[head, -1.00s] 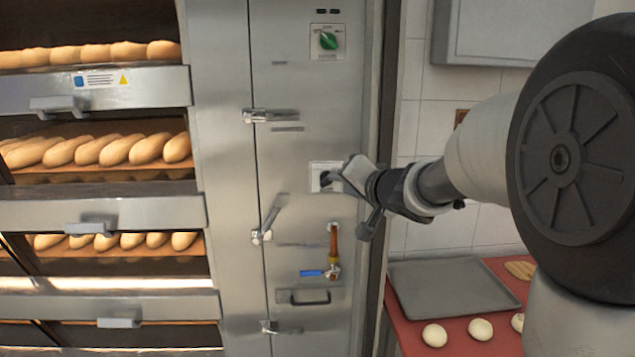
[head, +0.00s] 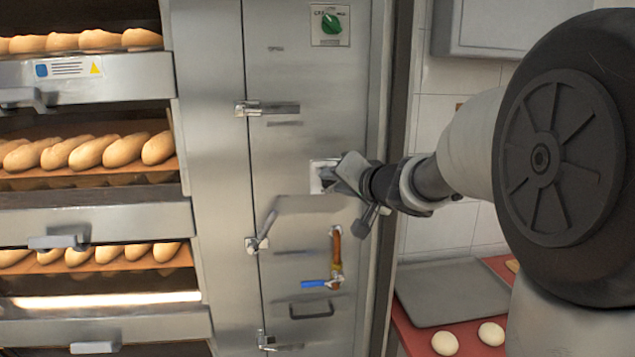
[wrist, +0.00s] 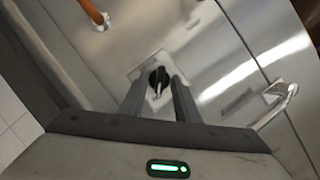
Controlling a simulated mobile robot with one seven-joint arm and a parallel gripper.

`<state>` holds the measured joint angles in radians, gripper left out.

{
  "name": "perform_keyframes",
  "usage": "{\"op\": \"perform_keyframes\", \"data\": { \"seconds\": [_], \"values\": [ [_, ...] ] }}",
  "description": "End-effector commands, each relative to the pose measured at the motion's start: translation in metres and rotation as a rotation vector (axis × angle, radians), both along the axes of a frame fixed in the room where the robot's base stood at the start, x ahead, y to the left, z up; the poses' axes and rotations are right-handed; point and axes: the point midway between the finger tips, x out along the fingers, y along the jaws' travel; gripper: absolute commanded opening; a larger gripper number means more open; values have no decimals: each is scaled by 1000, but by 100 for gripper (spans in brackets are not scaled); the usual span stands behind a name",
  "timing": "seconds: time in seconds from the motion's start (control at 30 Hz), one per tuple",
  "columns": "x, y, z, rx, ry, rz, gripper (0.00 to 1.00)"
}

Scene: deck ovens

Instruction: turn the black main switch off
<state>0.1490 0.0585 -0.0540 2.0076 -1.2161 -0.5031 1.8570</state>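The black main switch (wrist: 158,78) is a small knob on a light square plate (wrist: 146,68), in the middle of the wrist view. In the head view the plate (head: 316,172) sits on the steel cabinet door, and my gripper hides most of the switch. My gripper (wrist: 157,86) is open, one finger on each side of the switch in the wrist view. I cannot tell whether the fingers touch it. In the head view my gripper (head: 333,175) is right in front of the plate.
A green rotary knob (head: 331,24) is higher on the door. Below the plate are an orange pipe (head: 336,249) with a blue lever (head: 313,284) and a door handle (head: 312,310). Ovens with bread (head: 90,150) stand left; a tray (head: 455,292) lies on the red table right.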

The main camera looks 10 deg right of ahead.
Motion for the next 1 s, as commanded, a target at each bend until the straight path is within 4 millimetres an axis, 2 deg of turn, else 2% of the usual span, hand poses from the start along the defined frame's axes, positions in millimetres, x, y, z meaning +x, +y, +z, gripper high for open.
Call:
{"op": "perform_keyframes", "data": {
  "seconds": [0.13, 0.17, 0.3, 0.33, 0.67, 1.0],
  "values": [
    [0, 0, 0, 0, 0, 0, 29],
    [0, 0, 0, 0, 0, 0, 26],
    [0, 0, 0, 0, 0, 0, 2],
    [0, 0, 0, 0, 0, 0, 0],
    [0, 0, 2, -26, 0, -1, 0],
    [0, 3, 5, -225, 1, -1, 0]
  ]
}}
